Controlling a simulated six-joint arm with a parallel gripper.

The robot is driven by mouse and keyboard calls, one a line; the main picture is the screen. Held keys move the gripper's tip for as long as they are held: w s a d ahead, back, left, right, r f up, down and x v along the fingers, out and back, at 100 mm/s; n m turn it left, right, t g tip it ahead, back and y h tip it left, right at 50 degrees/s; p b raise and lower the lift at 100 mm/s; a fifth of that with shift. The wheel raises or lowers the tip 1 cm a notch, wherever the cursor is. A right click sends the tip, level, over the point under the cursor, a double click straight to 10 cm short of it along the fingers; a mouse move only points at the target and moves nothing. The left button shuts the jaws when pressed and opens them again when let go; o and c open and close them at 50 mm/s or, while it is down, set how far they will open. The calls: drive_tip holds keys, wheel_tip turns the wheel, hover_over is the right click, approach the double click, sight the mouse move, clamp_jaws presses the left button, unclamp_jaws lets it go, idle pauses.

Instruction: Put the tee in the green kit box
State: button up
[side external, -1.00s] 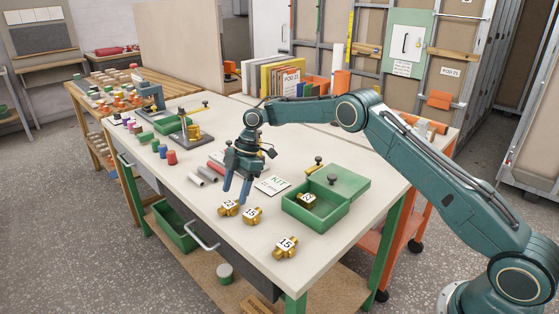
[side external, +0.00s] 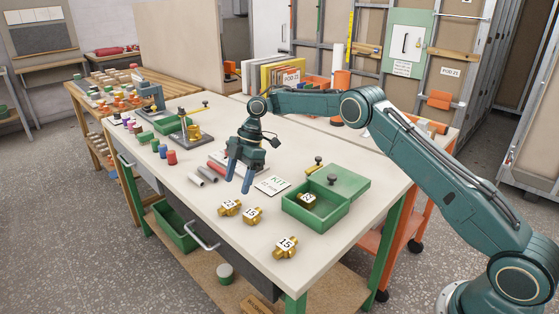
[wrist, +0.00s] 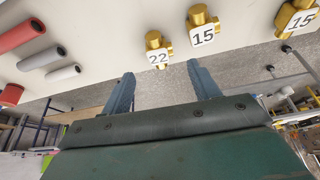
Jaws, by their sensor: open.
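Several brass fittings with white number tags are in view. One tagged 22 (side external: 229,208) lies on the bench, next to one tagged 15 (side external: 252,215). Another tagged 15 (side external: 285,247) lies nearer the front edge. The open green kit box (side external: 318,214) stands to their right, with a brass fitting (side external: 307,199) inside whose tag I cannot read surely. My gripper (side external: 238,183) is open and empty, above the bench behind the 22 fitting. In the wrist view, the 22 fitting (wrist: 158,52) shows beyond and between my fingertips (wrist: 160,74).
A KIT card (side external: 272,185) lies left of the box. Grey pipe pieces (side external: 196,179) and red pieces lie left of my gripper. Coloured cylinders, green blocks and fixtures fill the far left. The bench front around the fittings is clear.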

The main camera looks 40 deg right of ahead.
drive_tip(key=s+r+m+t+h, duration=0.15)
drive_tip(key=s+r+m, duration=0.25)
drive_tip(key=s+r, duration=0.6)
drive_tip(key=s+r+m+t, duration=0.2)
drive_tip(key=s+r+m, duration=0.2)
drive_tip(key=s+r, duration=0.55)
drive_tip(key=s+d+m+t+h, duration=0.1)
drive_tip(key=s+m, duration=0.3)
drive_tip(key=s, duration=0.8)
drive_tip(key=s+d+m+t+h, duration=0.1)
drive_tip(key=s+d+m, duration=0.3)
drive_tip(key=s, duration=0.8)
drive_tip(key=shift+m+h, duration=0.5)
drive_tip(key=shift+h, duration=0.05)
drive_tip(key=shift+o, duration=0.2)
drive_tip(key=shift+s+d+f, duration=0.25)
drive_tip(key=shift+s, duration=0.3)
drive_tip(key=shift+o, duration=0.3)
drive_tip(key=shift+w, duration=0.1)
